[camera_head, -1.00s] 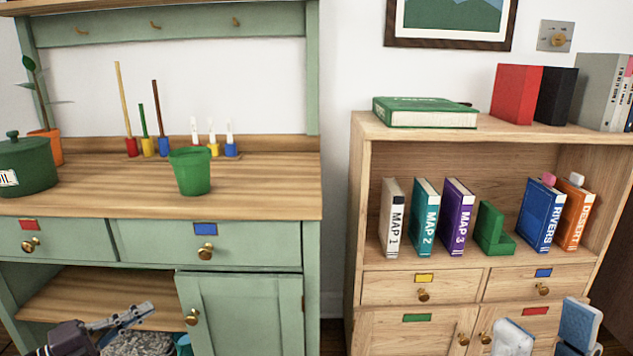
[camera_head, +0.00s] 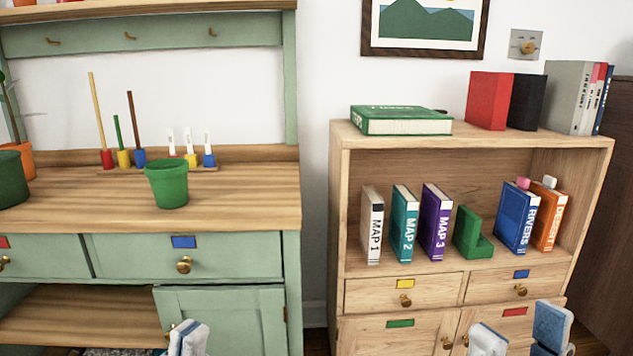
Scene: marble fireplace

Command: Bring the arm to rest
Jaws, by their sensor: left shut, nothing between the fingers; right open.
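My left gripper (camera_head: 187,340) shows at the bottom edge of the head view, in front of the green cabinet's lower door. Its pale fingertips are together and hold nothing. My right gripper (camera_head: 520,334) is at the bottom right, in front of the wooden bookcase's lower doors. Its two fingertips are spread apart with nothing between them. The rest of both arms is out of view.
A green workbench (camera_head: 240,208) at left bears a green pot (camera_head: 167,187) and several coloured sticks in holders. The wooden bookcase (camera_head: 343,250) holds map books, a green bookend (camera_head: 470,235) and more books on top. A narrow gap separates the two.

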